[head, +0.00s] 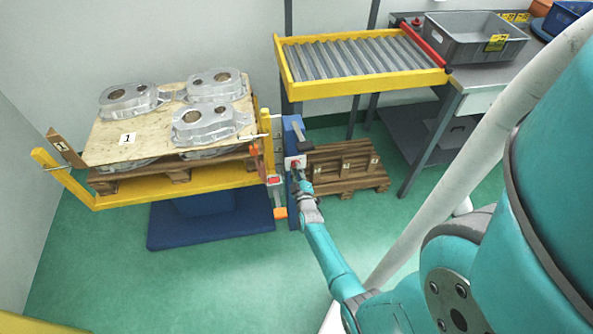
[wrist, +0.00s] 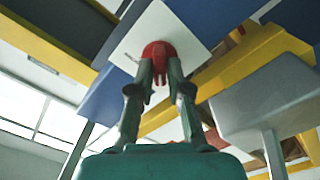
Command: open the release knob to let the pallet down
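The red release knob (wrist: 158,50) sits on a white plate (wrist: 187,30) in the wrist view. In the head view the knob (head: 295,163) is small, on the blue post right of the lift. My gripper (wrist: 160,78) has its two fingertips on either side of the knob and appears closed on it; its tip (head: 299,173) also reaches the knob in the head view. The wooden pallet (head: 176,184) rests on the yellow lift frame (head: 130,196), raised above a blue base. It bears a plywood sheet (head: 104,151) marked 1 and several aluminium castings (head: 205,121).
An empty wooden pallet (head: 345,166) lies on the floor right of the post. A grey crate (head: 470,52) is on the bench at right. The green floor (head: 110,280) in front is clear.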

